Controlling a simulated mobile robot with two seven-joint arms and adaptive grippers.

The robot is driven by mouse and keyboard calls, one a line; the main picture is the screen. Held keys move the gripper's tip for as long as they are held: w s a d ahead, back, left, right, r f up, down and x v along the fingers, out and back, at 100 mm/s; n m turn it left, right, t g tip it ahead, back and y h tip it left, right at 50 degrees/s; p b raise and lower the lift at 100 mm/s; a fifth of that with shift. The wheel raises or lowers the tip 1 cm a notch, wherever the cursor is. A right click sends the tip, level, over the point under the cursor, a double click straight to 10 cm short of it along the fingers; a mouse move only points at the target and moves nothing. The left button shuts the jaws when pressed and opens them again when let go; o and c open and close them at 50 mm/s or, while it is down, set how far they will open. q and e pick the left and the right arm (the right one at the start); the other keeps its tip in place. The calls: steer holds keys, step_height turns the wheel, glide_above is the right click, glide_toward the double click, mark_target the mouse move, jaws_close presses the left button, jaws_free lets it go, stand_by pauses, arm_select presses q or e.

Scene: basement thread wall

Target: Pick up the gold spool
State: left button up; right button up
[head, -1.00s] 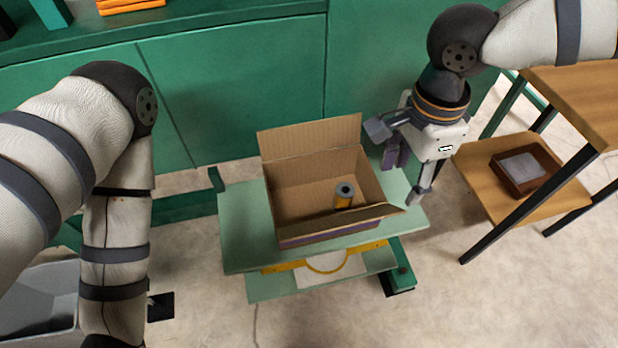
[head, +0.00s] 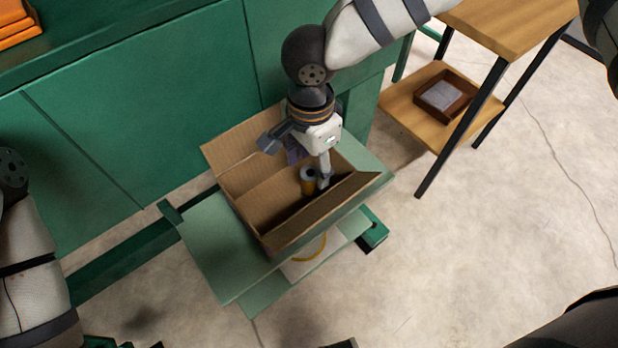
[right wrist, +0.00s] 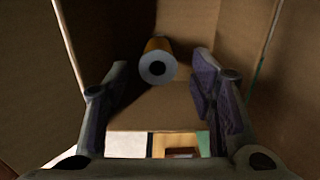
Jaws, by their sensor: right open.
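The gold spool (head: 308,183) stands inside an open cardboard box (head: 262,200), towards its right end. Its grey end with a dark hole faces up. My right gripper (head: 309,172) is open and reaches down into the box, close to the spool, with one finger beside it. In the right wrist view the spool (right wrist: 157,62) shows beyond the fingertips, between the two open fingers (right wrist: 160,85), and nothing is held. My left arm shows at the left edge of the head view, but its gripper is out of view.
The box stands on a pale green cart (head: 215,245), its flaps raised around the gripper. A green cabinet (head: 150,110) is behind. A wooden shelf table (head: 415,105) with a small brown tray (head: 468,108) stands at the right.

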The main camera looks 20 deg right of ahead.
mark_target(309, 173)
step_height(309, 173, down, 4)
steer(key=shift+s+f, duration=0.1)
steer(key=c, duration=1)
